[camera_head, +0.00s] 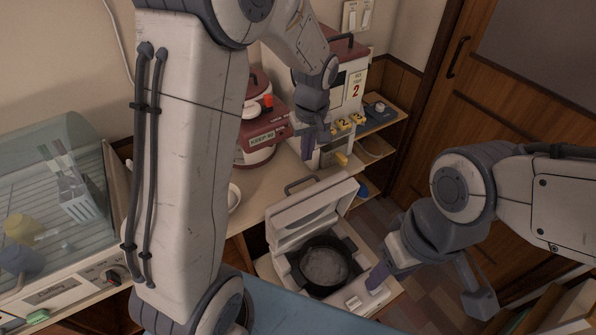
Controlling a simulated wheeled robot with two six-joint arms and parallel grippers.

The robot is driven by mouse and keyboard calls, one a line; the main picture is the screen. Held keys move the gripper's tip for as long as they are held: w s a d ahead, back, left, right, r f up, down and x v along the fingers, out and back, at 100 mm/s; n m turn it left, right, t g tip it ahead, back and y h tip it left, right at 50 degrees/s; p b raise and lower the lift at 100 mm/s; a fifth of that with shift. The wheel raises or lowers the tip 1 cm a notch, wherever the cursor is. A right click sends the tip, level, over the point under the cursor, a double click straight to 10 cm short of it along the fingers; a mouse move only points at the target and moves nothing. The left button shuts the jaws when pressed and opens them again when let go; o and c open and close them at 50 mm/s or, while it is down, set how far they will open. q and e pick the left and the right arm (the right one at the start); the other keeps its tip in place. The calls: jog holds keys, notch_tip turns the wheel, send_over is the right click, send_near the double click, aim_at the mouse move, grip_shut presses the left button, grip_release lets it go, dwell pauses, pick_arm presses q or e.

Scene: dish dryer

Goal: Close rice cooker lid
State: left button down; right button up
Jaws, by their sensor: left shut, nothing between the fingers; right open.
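The white rice cooker (360,293) sits low at the center with its lid (312,212) raised and tilted back. A dark inner pot (318,268) with pale contents is exposed. A dark handle shows at the lid's top edge. My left gripper (313,145) is shut and empty, above and behind the raised lid, apart from it in the picture. My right gripper (424,287) is open and empty at the cooker's right front. One of its fingers overlaps the cooker's front corner; I cannot tell whether it touches.
A dish dryer (60,290) with a clear cover stands at the left. A red-and-white pot (258,157) and a white appliance with a red top (345,80) stand on the counter behind. A wooden door (520,110) is at the right. My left arm hides much of the left-center.

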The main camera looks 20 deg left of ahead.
pick_arm(q)
jog(key=w+a+f, duration=0.1)
jog(key=f, duration=0.3)
jog(key=w+a+f+n, duration=0.1)
jog(key=a+f, duration=0.1)
jog(key=f, duration=0.2)
jog(key=w+a+f+n+p, duration=0.1)
jog(key=f, duration=0.3)
jog(key=shift+w+a+f, duration=0.1)
jog(key=shift+a+f, duration=0.25)
jog(key=shift+a, duration=0.05)
